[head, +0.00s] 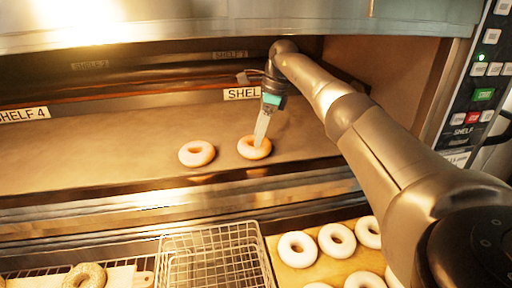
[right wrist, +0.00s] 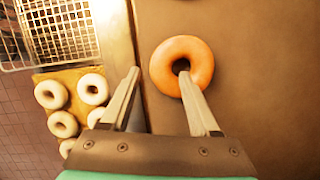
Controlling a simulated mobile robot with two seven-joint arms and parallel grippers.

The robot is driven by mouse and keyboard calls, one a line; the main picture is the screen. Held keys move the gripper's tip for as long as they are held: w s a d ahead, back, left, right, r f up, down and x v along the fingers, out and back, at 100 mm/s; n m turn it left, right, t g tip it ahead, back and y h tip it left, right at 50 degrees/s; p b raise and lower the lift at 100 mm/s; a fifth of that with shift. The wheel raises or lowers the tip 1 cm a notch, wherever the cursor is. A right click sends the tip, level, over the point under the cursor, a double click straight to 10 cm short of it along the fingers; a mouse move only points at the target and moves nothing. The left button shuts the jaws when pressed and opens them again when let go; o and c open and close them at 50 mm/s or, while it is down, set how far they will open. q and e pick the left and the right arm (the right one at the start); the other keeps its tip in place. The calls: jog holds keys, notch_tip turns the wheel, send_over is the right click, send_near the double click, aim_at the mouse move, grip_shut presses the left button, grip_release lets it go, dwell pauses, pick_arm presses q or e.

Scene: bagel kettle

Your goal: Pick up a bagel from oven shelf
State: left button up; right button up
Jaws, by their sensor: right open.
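Two bagels lie on the oven shelf (head: 90,158) in the head view. The left bagel (head: 197,153) is pale golden and lies free. The right bagel (head: 249,150) is under my right gripper (head: 260,143). In the right wrist view a browned bagel (right wrist: 163,66) lies just ahead of the open right gripper (right wrist: 160,88). One finger reaches over its hole and the other stands apart, to the left of the bagel, near the shelf edge. The jaws hold nothing. My left gripper is not in view.
A wire basket (head: 212,258) stands below the oven front. Pale bagels (head: 297,249) lie on a wooden board to its right, and a seeded bagel (head: 85,276) to its left. The oven's upper edge (head: 240,33) hangs over the arm. The shelf's left side is clear.

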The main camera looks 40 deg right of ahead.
aim_at(246, 148)
jog(key=x, duration=0.5)
jog(key=shift+d+f, duration=0.2)
jog(key=shift+f, duration=0.1)
jog(key=shift+s, duration=0.1)
jog(key=shift+c, duration=0.2)
jog(key=shift+r, duration=0.1)
grip_shut()
